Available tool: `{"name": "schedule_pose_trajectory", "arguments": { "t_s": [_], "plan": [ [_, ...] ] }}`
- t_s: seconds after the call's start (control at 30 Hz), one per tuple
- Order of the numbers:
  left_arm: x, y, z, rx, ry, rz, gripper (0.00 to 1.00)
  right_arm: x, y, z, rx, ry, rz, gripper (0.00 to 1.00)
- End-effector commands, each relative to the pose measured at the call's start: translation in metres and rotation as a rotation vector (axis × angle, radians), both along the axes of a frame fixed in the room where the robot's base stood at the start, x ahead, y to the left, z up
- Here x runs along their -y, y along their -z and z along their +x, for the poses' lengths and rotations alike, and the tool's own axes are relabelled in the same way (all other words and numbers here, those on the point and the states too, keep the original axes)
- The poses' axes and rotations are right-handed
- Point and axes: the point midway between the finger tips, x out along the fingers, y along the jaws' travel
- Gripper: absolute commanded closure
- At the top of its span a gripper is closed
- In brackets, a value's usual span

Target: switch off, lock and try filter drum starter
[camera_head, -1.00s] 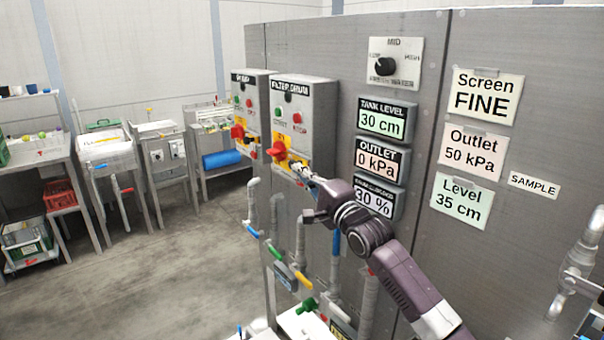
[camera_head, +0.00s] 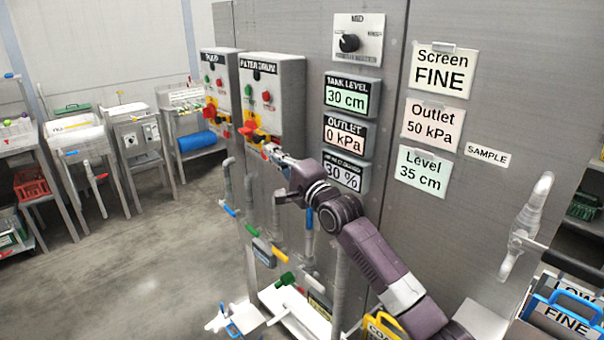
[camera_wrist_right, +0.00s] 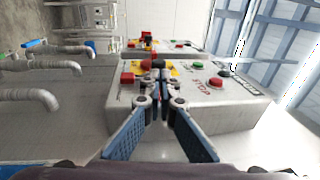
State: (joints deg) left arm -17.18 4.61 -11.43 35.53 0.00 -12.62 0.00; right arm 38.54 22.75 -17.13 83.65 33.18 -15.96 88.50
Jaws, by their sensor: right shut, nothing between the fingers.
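The filter drum starter (camera_head: 289,98) is a grey box on the steel panel, with a green and a red button and a red rotary handle (camera_head: 249,128) on a yellow plate. It also shows in the right wrist view (camera_wrist_right: 225,105), turned sideways. My right gripper (camera_head: 270,150) is shut and empty, its tips at the lower part of the box by the red handle. In the right wrist view the fingertips (camera_wrist_right: 159,68) overlap the yellow plate; I cannot tell whether they touch it. No lock is clearly visible.
A similar pulp starter box (camera_head: 221,75) with its own red handle stands just left. Pipes with coloured valve levers (camera_head: 280,255) run below. Display panels (camera_head: 350,134) are right of the box. Side tables stand at the left, with open floor before them.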

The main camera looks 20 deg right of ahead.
Motion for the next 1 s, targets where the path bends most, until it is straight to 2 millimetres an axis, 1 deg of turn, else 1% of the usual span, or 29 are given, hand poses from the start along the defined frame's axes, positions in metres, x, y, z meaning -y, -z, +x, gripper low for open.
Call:
{"name": "schedule_pose_trajectory", "arguments": {
  "t_s": [0.03,0.13,0.2,0.27,0.37,0.5,0.57,0.67,0.8,0.9,1.0],
  "plan": [
    [0.002,0.004,-0.006,-0.008,-0.001,-0.002,0.60,0.002,0.002,-0.006,0.002,0.000,0.001,1.00],
    [0.005,0.007,-0.017,-0.023,-0.001,-0.005,0.60,0.004,0.004,-0.015,0.002,0.000,0.000,1.00],
    [0.005,0.010,-0.021,-0.028,0.000,-0.005,0.60,0.006,0.006,-0.022,0.001,0.000,-0.002,1.00],
    [0.004,0.012,-0.020,-0.027,-0.001,-0.005,0.60,0.008,0.007,-0.029,0.001,0.000,-0.002,1.00],
    [0.001,0.016,-0.008,-0.013,0.001,-0.001,0.60,0.012,0.010,-0.043,0.001,0.000,-0.002,1.00],
    [-0.001,0.020,0.015,0.019,0.002,0.000,0.60,0.018,0.013,-0.064,0.001,0.000,-0.002,1.00],
    [0.000,0.022,0.018,0.025,0.001,0.000,0.60,0.020,0.014,-0.072,0.001,0.001,-0.001,1.00],
    [0.000,0.025,0.014,0.019,0.001,0.000,0.60,0.023,0.016,-0.083,0.001,0.000,-0.002,1.00],
    [-0.001,0.027,0.001,0.002,0.001,0.001,0.60,0.025,0.015,-0.092,0.003,0.001,-0.002,1.00],
    [-0.001,0.028,-0.004,-0.006,0.001,0.002,0.60,0.026,0.016,-0.094,0.002,0.001,-0.002,1.00],
    [-0.001,0.028,-0.005,-0.007,0.001,0.002,0.60,0.026,0.015,-0.094,0.002,0.001,-0.002,1.00]
  ]
}}
